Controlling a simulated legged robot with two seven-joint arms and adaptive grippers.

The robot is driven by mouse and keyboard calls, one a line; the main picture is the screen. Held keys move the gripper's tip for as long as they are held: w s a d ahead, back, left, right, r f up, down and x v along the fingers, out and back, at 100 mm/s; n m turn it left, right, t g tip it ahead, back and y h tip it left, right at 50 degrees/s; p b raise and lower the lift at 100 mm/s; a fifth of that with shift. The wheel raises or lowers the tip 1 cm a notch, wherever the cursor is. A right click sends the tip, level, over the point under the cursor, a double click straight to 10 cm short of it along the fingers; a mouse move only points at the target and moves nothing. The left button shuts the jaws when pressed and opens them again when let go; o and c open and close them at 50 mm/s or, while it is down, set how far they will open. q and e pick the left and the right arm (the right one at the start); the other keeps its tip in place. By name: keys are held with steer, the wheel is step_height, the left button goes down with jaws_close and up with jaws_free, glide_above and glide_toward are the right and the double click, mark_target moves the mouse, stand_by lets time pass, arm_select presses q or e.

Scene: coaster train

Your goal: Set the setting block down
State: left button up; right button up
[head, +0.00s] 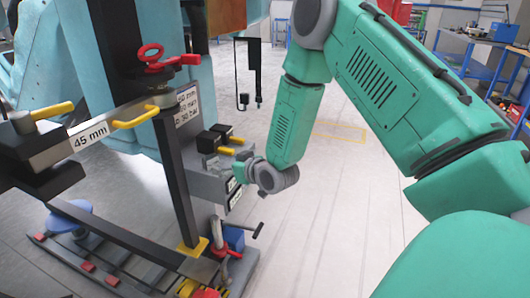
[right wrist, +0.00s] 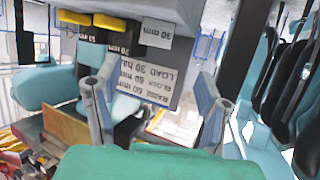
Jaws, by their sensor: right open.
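A grey block marked 45 mm (head: 88,137), with yellow handles, sits at the left between dark metal parts. Two dark blocks with yellow handles (head: 210,141) stand on a grey labelled stand (head: 208,184) near the centre. Which block is the setting block I cannot tell. My right gripper (head: 240,172) is at the right side of that stand. In the right wrist view my right gripper (right wrist: 160,98) has its fingers spread, with a label plate (right wrist: 140,85) seen between them and no block held. My left gripper is not in view.
A dark upright post (head: 176,185) stands left of the stand, with a red ring fitting (head: 150,55) above. A blue and red clamp (head: 225,240) is low by the rail base. The pale floor (head: 325,215) to the right is clear.

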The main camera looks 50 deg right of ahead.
steer(key=s+a+f+g, duration=0.4)
steer(key=s+a+f, duration=0.2)
steer(key=s+f, duration=0.3)
steer(key=s+a+f+g, duration=0.2)
steer(key=s+f+g, duration=0.1)
steer(key=s, duration=0.6)
steer(key=s+a+f+g, duration=0.3)
steer(key=s+f, duration=0.1)
steer(key=s, duration=0.6)
steer(key=s+a+f+n+g, duration=0.1)
steer(key=s+a+f+g, duration=0.1)
steer(key=s, duration=0.8)
step_height(320, 180, down, 2)
steer(key=shift+s+a+f+g, duration=0.15)
steer(key=shift+a+g, duration=0.15)
steer(key=shift+g, duration=0.4)
steer(key=shift+r+p, duration=0.35)
steer(key=shift+p, duration=0.05)
